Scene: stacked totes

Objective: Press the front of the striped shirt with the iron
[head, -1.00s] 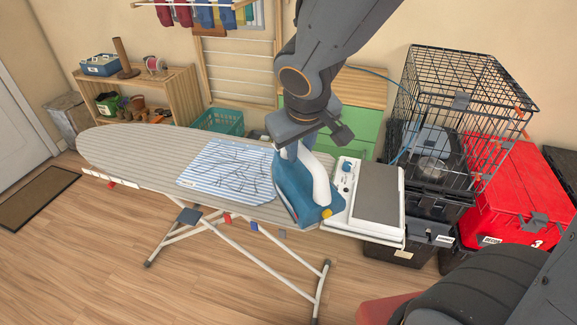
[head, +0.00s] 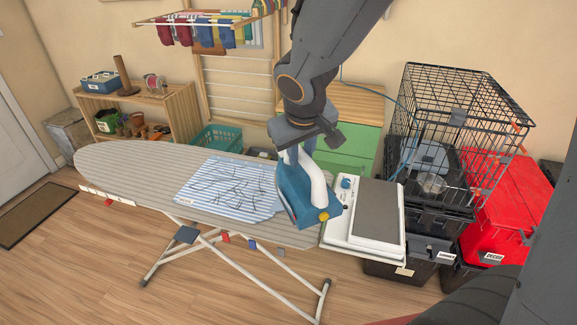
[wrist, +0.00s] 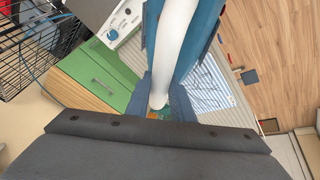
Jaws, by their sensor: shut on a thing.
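The blue and white striped shirt (head: 228,187) lies on the grey striped ironing board (head: 125,163), with dark crease lines across its front. It also shows in the wrist view (wrist: 207,90). My gripper (head: 300,152) is shut on the white handle of the blue iron (head: 303,208). In the wrist view the handle (wrist: 172,45) runs up from between my fingers (wrist: 160,98). The iron is upright at the shirt's right edge, between the shirt and the iron rest (head: 365,212). I cannot tell whether its sole touches the board.
A black wire crate (head: 455,130) stands on dark totes at the right, beside a red tote (head: 500,210). A green cabinet (head: 345,140) and a teal basket (head: 220,138) stand behind the board. A drying rack with clothes (head: 205,28) hangs above. The board's left half is clear.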

